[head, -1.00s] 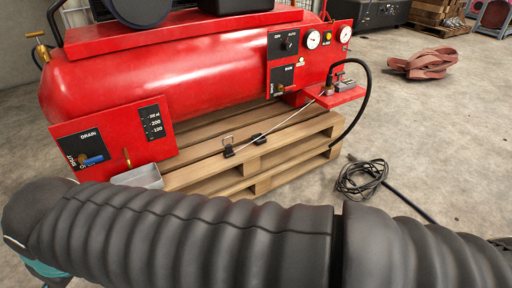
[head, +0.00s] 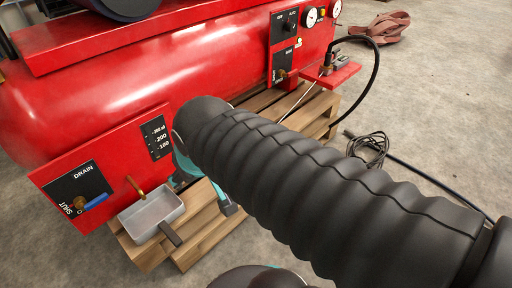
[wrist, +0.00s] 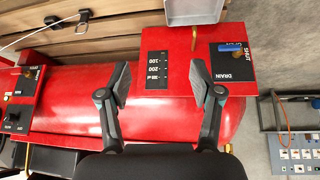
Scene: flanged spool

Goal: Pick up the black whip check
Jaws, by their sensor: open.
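The whip check shows in the wrist view as a thin pale cable (wrist: 25,37) with two black end pieces (wrist: 84,15) on the pallet boards at the upper left. In the head view only a short stretch of its cable (head: 297,104) shows; my arm hides the black end pieces. My gripper (wrist: 160,83) is open and empty, its fingers apart in front of the red tank's drain panel, to the right of and below the whip check in the wrist view.
The red compressor tank (head: 110,90) stands on a wooden pallet (head: 205,235). A grey metal tray (head: 150,218) sits at the pallet's near end, under a brass valve. A black hose (head: 375,75) curves from the red shelf to a coil on the concrete floor. Floor at right is mostly clear.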

